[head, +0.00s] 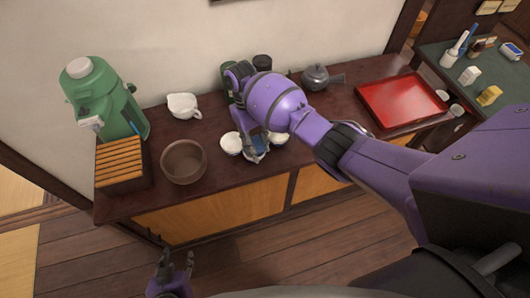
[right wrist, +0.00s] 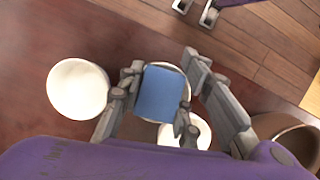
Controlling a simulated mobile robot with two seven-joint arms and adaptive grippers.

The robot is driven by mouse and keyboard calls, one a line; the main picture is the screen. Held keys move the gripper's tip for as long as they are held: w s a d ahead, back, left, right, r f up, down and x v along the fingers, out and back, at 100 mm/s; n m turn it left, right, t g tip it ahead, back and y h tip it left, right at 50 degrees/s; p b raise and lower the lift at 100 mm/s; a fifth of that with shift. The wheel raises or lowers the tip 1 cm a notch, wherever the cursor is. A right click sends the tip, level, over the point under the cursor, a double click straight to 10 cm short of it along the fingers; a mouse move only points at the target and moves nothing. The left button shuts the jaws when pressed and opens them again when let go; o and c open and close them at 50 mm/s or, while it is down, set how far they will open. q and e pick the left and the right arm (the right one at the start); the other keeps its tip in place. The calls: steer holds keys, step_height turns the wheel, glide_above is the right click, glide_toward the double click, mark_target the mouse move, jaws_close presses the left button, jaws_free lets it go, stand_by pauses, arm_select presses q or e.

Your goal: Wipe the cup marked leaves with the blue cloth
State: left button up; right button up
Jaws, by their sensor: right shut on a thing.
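My right gripper (head: 257,154) is low over the counter among several small white cups. In the right wrist view it is shut on the blue cloth (right wrist: 160,93), which lies over a white cup that it mostly hides. One white cup (right wrist: 77,88) stands to the left of the cloth and another (right wrist: 203,132) to its lower right. In the head view, cups show left (head: 230,144) and right (head: 279,138) of the gripper. No leaf marking is legible. My left gripper (head: 175,262) is open and empty, in front of the counter.
A brown bowl (head: 184,161), a slatted wooden box (head: 121,178), a green dispenser (head: 105,105) and a white pitcher (head: 183,105) stand at left. A grey teapot (head: 316,77) and red tray (head: 402,101) are at right. Bare counter shows in front of the tray.

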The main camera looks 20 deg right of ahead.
steer(key=shift+f+n+h, duration=0.1)
steer(key=shift+n+h, duration=0.2)
steer(key=shift+n, duration=0.6)
steer(key=shift+a+m+y+p, duration=0.1)
steer(key=shift+m+y+p, duration=0.3)
steer(key=shift+m, duration=0.8)
steer(key=m, duration=0.2)
steer(key=m+y, duration=0.1)
steer(key=m, duration=0.1)
steer(key=shift+w+a+y, duration=0.1)
steer(key=shift+y, duration=0.2)
steer(key=m+y, duration=0.1)
steer(key=m, duration=0.3)
steer(key=m+t+y, duration=0.1)
steer(key=m, duration=0.2)
steer(key=shift+w, duration=0.2)
